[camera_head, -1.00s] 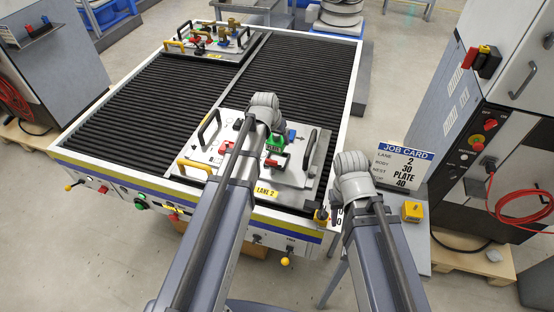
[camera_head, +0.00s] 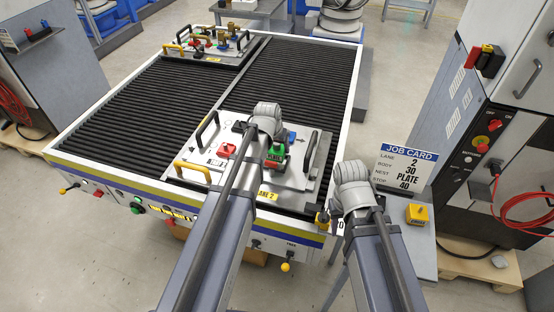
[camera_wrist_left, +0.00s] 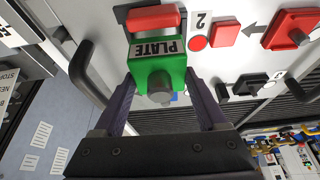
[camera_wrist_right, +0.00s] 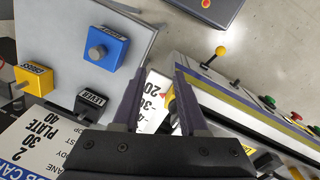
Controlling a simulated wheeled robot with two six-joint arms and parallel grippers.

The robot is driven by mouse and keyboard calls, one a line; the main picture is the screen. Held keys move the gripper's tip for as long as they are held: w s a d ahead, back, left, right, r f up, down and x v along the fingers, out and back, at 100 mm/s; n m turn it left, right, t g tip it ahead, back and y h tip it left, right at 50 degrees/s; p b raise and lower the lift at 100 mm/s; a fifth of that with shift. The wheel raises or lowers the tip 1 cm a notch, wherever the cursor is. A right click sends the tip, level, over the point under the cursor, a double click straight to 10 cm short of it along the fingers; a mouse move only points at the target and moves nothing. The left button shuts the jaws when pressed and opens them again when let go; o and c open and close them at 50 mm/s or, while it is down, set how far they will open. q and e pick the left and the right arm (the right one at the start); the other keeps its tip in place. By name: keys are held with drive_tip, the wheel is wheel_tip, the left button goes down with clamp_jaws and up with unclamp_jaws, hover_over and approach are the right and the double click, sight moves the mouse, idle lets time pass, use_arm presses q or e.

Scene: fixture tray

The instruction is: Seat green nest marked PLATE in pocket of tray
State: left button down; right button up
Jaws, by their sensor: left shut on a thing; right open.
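The green nest marked PLATE (camera_wrist_left: 157,68) is between the fingers of my left gripper (camera_wrist_left: 160,92), which is shut on it. In the head view the nest (camera_head: 276,153) is over the tray (camera_head: 296,181), close beside a red-and-black piece (camera_head: 272,164). A red bar (camera_wrist_left: 152,17) sits just beyond the nest in the left wrist view. The pocket and the nest's underside are hidden, so I cannot tell whether the nest touches the tray floor. My right gripper (camera_wrist_right: 156,85) is open and empty, near the side stand at the right.
The tray lies on the black roller conveyor (camera_head: 310,85) and has black and yellow handles. A second loaded tray (camera_head: 232,50) is at the back. The side stand holds a blue block (camera_wrist_right: 102,48), a black block (camera_wrist_right: 96,82), a yellow block (camera_wrist_right: 34,77) and the job card (camera_head: 404,168).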

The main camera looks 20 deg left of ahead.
sight(277, 154)
use_arm(q)
drive_tip(key=shift+f+b, duration=1.75)
drive_tip(key=shift+b, duration=0.05)
drive_tip(key=shift+f, duration=0.1)
drive_tip(key=shift+f, duration=0.15)
unclamp_jaws()
drive_tip(key=p+v, duration=1.1)
drive_tip(key=v, duration=0.2)
drive_tip(key=s+d+f+m+g, duration=0.1)
drive_tip(key=s+d+g, duration=0.1)
drive_tip(key=s+d, duration=0.4)
drive_tip(key=s+d+f+m+g+y, duration=0.1)
drive_tip(key=s+d+m+g, duration=0.1)
drive_tip(key=s+d, duration=0.5)
drive_tip(key=s+g, duration=0.1)
drive_tip(key=s, duration=0.5)
drive_tip(key=shift+s+d+y, duration=0.2)
drive_tip(key=shift+d+y, duration=0.05)
drive_tip(key=shift+y, duration=0.05)
